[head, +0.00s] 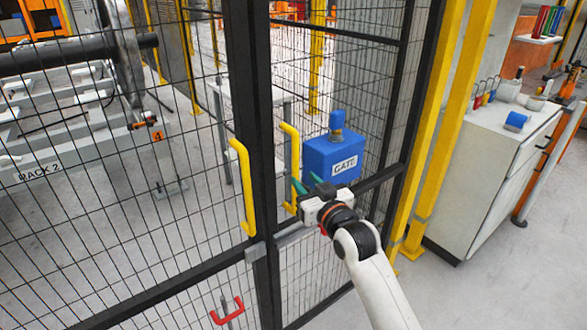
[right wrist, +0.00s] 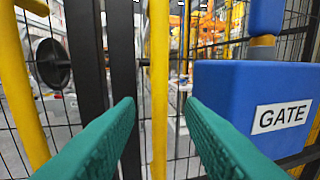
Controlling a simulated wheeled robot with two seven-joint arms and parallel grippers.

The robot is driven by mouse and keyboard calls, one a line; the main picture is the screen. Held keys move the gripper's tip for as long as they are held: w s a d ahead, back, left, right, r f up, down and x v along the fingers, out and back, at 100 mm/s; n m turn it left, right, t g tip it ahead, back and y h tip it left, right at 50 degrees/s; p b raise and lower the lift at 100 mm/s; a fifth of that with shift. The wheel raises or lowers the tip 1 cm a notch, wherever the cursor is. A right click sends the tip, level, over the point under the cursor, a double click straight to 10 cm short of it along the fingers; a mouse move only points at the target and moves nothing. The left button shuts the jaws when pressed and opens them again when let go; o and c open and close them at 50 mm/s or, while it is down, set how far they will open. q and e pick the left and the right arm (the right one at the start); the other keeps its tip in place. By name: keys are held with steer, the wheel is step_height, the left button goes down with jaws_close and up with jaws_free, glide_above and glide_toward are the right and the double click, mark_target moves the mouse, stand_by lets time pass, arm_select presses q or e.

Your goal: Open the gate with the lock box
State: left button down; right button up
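The blue lock box (head: 323,158), labelled GATE, is mounted at the mesh fence, with a blue knob (head: 337,119) on a brass-coloured collar on top. The box also shows at the right of the right wrist view (right wrist: 225,92). The mesh gate has a black frame (head: 252,110) and two upright yellow handles, a left one (head: 246,190) and a right one (head: 295,150). My right gripper (head: 306,182) is open, its green fingers pointing at the right handle. In the right wrist view this handle (right wrist: 159,70) appears between the fingertips; contact cannot be told. My left gripper is out of view.
A red U-shaped handle (head: 228,312) is low on the left mesh panel. Yellow posts (head: 435,130) and a grey cabinet (head: 480,180) with small items stand at the right. Behind the mesh is a rack marked RACK 2 (head: 45,175). The floor at lower right is clear.

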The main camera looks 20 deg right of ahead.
mark_target(297, 172)
steer(key=w, duration=0.4)
steer(key=w+a, duration=0.1)
steer(key=w, duration=0.1)
jaws_close()
